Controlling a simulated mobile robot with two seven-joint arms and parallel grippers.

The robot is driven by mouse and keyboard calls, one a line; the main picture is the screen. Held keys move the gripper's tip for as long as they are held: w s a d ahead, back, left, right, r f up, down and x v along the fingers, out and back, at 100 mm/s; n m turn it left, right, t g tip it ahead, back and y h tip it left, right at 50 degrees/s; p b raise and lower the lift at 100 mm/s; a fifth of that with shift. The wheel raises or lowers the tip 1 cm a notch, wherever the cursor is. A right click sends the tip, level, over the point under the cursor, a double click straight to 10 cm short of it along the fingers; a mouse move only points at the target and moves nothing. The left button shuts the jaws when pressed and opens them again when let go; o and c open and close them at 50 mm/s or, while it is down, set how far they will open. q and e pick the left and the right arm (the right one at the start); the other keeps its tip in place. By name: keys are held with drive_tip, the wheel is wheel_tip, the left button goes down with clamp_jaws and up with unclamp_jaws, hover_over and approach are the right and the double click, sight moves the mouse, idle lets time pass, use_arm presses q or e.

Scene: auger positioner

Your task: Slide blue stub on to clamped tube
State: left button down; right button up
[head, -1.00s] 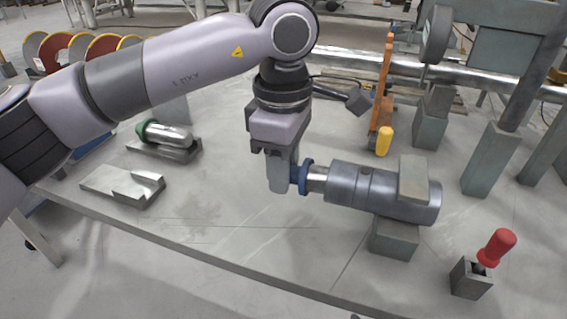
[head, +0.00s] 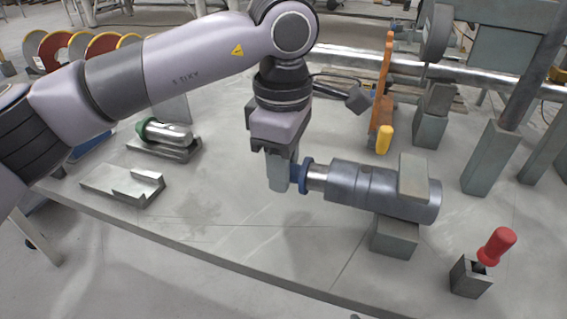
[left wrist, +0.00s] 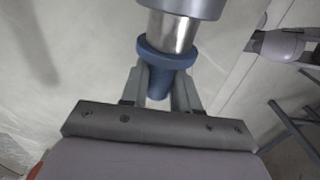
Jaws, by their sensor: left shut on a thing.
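The clamped tube (head: 358,185) is a thick grey metal cylinder lying level, held on a block (head: 396,238) under a flat clamp piece (head: 413,178). The blue stub (head: 304,177) is at the tube's left end, with a shiny metal part (head: 318,177) between its blue collar and the tube. My left gripper (head: 281,180) is shut on the blue stub from above. In the left wrist view the blue stub (left wrist: 166,60) sits between the two fingers, in line with the tube (left wrist: 185,8). How deep the metal part goes into the tube is hidden. My right gripper is not in view.
A green-ended metal stub (head: 165,132) lies in a holder at the left, with an empty holder (head: 125,184) before it. A red-handled tool (head: 497,245) stands in a block at the front right. An orange upright piece (head: 384,85) stands behind the tube.

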sight(320, 178)
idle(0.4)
use_arm(q)
drive_tip(key=shift+r, duration=0.2)
drive_tip(key=shift+d+r, duration=0.1)
drive_tip(key=shift+r, duration=0.15)
idle(0.5)
drive_tip(key=shift+s+d, duration=0.15)
drive_tip(key=shift+d, duration=0.1)
idle(0.3)
drive_tip(key=shift+s+d+p, duration=0.1)
drive_tip(key=shift+d+p, duration=0.25)
drive_tip(key=shift+s+d, duration=0.2)
drive_tip(key=shift+d, duration=0.45)
